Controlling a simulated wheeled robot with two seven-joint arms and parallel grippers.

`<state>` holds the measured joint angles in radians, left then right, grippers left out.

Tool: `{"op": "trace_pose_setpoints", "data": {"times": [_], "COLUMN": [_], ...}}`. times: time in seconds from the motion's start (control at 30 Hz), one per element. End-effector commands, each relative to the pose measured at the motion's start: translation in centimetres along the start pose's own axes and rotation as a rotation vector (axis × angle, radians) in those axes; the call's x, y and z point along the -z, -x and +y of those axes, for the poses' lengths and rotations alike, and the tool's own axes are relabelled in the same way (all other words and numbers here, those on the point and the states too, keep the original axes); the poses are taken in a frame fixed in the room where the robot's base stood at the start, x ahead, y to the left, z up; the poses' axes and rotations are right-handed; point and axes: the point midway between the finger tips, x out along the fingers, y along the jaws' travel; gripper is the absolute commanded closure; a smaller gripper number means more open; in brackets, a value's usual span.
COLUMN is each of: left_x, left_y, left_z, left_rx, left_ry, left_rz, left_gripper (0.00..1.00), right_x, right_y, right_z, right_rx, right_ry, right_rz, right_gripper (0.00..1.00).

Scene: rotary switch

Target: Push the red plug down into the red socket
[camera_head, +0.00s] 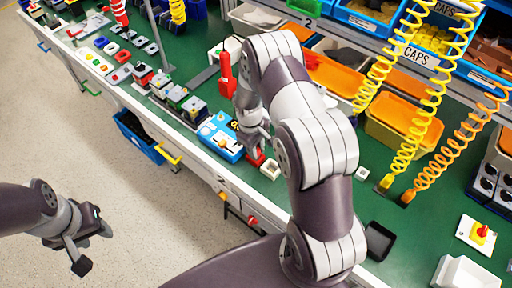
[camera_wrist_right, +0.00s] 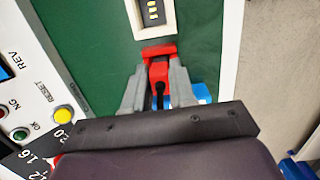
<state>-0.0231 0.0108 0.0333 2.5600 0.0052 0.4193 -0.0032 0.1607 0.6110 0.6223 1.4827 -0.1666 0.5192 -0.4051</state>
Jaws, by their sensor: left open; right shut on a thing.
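The red plug (camera_wrist_right: 158,74), with a black cable, sits between the fingers of my right gripper (camera_wrist_right: 157,82) in the right wrist view. My right gripper is shut on it. The red socket (camera_wrist_right: 158,50) is directly in front of the plug; I cannot tell how deep the plug sits in it. In the head view my right gripper (camera_head: 257,148) is low over the green bench near its front edge, with a small red part (camera_head: 257,160) under it. My left gripper (camera_head: 83,252) is open and empty, over the floor at the lower left.
A white connector block (camera_wrist_right: 151,14) with yellow contacts lies beyond the red socket. A blue test box (camera_head: 222,138) stands left of my right gripper. Orange bins (camera_head: 400,122) and coiled yellow hoses (camera_head: 432,70) are at the right. A black tray (camera_head: 379,240) lies nearer.

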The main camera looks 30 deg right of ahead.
Motion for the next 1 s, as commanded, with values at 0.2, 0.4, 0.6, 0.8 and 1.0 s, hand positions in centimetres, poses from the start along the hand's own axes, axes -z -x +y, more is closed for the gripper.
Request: {"op": "trace_pose_setpoints", "data": {"times": [0.2,0.4,0.6,0.8,1.0], "left_x": [-0.1,-0.1,-0.1,-0.1,-0.1], "left_y": [-0.4,-0.5,-0.5,-0.7,-1.2], "left_z": [0.0,0.0,0.0,0.0,0.0], "left_rx": [0.000,0.000,0.000,0.000,0.000], "left_ry": [0.000,0.000,0.000,0.000,0.000], "left_rz": [0.000,0.000,0.000,0.000,0.000], "left_gripper": [0.57,0.57,0.57,0.57,0.57], "right_x": [0.1,0.1,0.1,0.2,0.2], "right_y": [-0.6,-0.8,-0.8,0.3,5.5], "right_z": [0.0,0.0,0.0,0.0,0.0], "right_rx": [0.000,0.000,0.000,-0.002,-0.004], "right_ry": [0.000,0.000,0.000,0.001,0.000], "right_rz": [0.000,0.000,0.000,0.003,0.006], "right_gripper": [1.00,0.49,0.45,0.45,0.45]}}
